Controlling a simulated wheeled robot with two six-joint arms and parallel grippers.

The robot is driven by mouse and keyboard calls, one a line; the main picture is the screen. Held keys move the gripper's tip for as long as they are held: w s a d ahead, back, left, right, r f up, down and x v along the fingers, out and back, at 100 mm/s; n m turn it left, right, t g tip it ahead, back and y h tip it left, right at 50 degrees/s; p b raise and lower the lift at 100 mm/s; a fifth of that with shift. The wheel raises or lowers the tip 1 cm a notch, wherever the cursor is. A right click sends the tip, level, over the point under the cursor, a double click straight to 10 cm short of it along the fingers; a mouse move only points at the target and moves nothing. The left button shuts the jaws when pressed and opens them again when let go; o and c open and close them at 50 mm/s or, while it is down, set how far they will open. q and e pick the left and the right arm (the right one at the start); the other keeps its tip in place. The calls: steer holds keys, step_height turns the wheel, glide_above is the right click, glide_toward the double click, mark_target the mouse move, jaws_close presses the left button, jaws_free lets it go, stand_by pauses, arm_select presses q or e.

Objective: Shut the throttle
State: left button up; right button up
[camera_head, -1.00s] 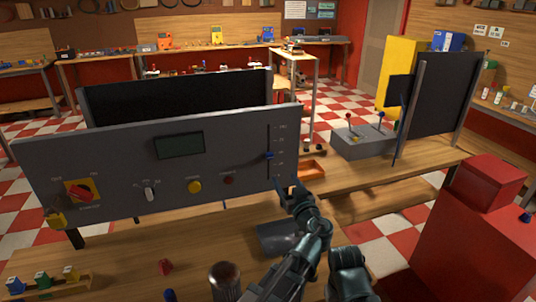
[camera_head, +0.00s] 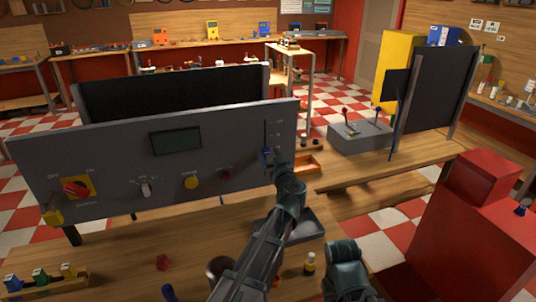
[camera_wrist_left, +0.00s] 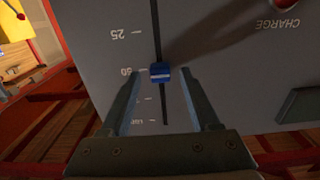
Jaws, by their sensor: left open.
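A grey control panel (camera_head: 110,160) carries a vertical slot with a numbered scale near its right end. A blue slider knob (camera_wrist_left: 160,73) with a white line sits in this slot at about the 50 mark; the wrist view shows the numbers upside down. My left gripper (camera_head: 270,158) is at the slot and partly covers the knob in the head view. In the left wrist view its two fingers (camera_wrist_left: 160,85) are open, one on each side of the knob, with gaps visible. My right gripper does not show clearly in any view.
The panel also has a red rotary switch (camera_head: 76,188), a selector (camera_head: 146,188), a yellow button (camera_head: 191,181), a red button (camera_head: 225,174) and a display (camera_head: 176,141). A dark tray (camera_head: 318,228) and a small bottle (camera_head: 310,264) are on the bench. A red machine (camera_head: 460,230) stands right.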

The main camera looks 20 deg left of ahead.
arm_select(q)
steer(key=shift+w+a, duration=0.3)
steer(key=shift+w, duration=0.1)
jaws_close()
stand_by(1.3)
